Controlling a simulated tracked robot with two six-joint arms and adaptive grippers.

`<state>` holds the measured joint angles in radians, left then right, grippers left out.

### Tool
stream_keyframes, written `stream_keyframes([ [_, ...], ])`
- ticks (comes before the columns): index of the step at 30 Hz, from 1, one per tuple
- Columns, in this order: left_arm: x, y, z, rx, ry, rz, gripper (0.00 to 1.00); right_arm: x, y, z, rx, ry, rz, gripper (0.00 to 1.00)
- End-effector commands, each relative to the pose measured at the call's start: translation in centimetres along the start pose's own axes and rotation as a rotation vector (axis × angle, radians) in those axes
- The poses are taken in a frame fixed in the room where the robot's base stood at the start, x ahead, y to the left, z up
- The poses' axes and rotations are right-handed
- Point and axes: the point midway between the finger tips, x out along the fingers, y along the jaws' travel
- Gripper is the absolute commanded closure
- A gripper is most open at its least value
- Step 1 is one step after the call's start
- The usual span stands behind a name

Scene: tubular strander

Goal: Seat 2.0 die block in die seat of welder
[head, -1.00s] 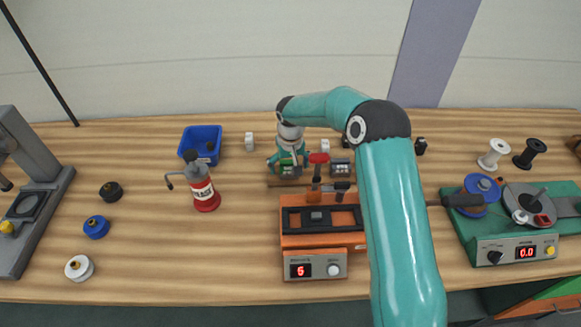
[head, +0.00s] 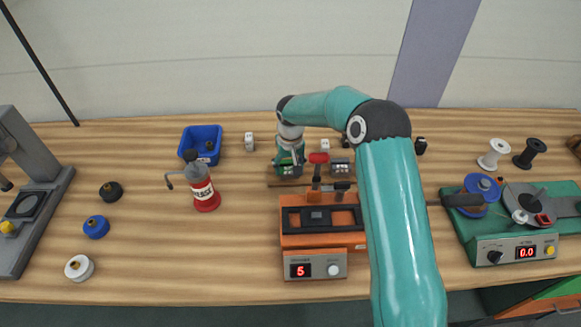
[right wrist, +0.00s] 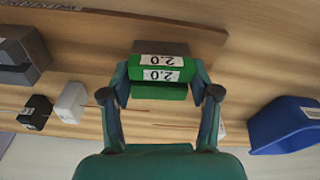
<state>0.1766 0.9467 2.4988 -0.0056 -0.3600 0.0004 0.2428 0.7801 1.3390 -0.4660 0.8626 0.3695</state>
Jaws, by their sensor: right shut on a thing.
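The 2.0 die block (right wrist: 160,75) is green with two white "2.0" labels in the right wrist view. My right gripper (head: 289,168) is shut on it at the back of the bench; in the right wrist view the fingers (right wrist: 160,88) press on both its ends. A grey block surface (right wrist: 160,47) shows just beyond it; I cannot tell whether the block is still resting on the bench. My left gripper is not in view.
A grey die block (head: 340,167) sits right of the gripper. White (head: 325,145) and black (head: 420,145) small blocks lie behind. A green machine (head: 515,225) is at right.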

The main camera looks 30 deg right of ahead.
Motion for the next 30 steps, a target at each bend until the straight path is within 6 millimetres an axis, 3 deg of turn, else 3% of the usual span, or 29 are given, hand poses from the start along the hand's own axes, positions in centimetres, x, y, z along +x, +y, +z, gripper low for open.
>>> stream_keyframes([
  [8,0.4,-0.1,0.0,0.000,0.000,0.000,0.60,-1.4,0.0,-0.3,0.001,0.006,0.000,1.00],
  [13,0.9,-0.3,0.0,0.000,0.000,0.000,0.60,-3.8,0.0,-0.7,0.001,0.008,0.000,1.00],
  [24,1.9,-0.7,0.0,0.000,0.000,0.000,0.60,-13.3,-0.1,-1.8,0.001,0.009,-0.002,1.00],
  [30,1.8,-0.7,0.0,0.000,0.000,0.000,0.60,-17.5,-0.1,-2.2,0.000,0.006,-0.002,1.00],
])
